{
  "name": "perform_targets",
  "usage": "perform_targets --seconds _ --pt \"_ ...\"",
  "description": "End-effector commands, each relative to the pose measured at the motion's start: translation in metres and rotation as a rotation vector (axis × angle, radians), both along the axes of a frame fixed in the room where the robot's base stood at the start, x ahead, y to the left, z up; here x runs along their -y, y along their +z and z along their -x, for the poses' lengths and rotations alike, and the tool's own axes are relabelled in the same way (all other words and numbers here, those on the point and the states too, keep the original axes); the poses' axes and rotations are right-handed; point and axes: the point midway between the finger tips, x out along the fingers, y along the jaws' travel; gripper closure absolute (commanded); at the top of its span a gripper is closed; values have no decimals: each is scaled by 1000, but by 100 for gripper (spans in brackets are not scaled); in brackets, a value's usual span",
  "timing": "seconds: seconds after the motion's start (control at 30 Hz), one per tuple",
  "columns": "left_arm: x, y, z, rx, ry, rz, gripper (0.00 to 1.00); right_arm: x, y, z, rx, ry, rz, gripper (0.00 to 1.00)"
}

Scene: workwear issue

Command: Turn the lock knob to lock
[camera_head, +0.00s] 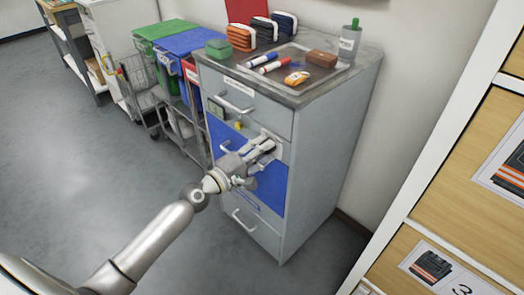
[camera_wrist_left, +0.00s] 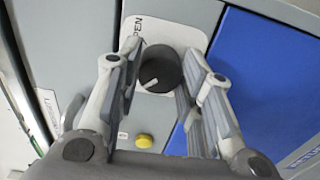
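The lock knob (camera_wrist_left: 163,67) is a round black dial with a short white mark at its lower left in the left wrist view. It sits on a white plate (camera_wrist_left: 190,38) whose visible lettering, partly covered, ends in "PEN" at the left. My left gripper (camera_head: 270,146) is at the cabinet front, over the knob, which it hides in the head view. In the left wrist view my left gripper's fingers (camera_wrist_left: 163,58) lie on both sides of the knob, very close to it. I cannot tell whether they press on it. My right gripper is not in view.
The grey cabinet (camera_head: 325,150) has a blue drawer front (camera_head: 272,185) and handles. A yellow button (camera_wrist_left: 144,141) is near the knob. A tray (camera_head: 330,82) with markers and pouches (camera_head: 240,37) are on top. Carts with bins (camera_head: 192,42) stand left; a shelf (camera_head: 440,130) stands right.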

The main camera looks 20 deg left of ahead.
Motion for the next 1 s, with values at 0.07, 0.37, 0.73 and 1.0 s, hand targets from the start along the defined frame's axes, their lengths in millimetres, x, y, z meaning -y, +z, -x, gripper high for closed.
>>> perform_targets --seconds 0.07,0.37,0.73,1.0 --pt "0 -1 0 -3 0 1 56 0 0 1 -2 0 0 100" --pt "0 0 0 -1 0 0 44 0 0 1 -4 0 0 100" --pt "-10 -2 24 -4 -1 -3 44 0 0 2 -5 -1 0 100" --pt "-28 -2 68 -5 1 2 44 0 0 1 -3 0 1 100"
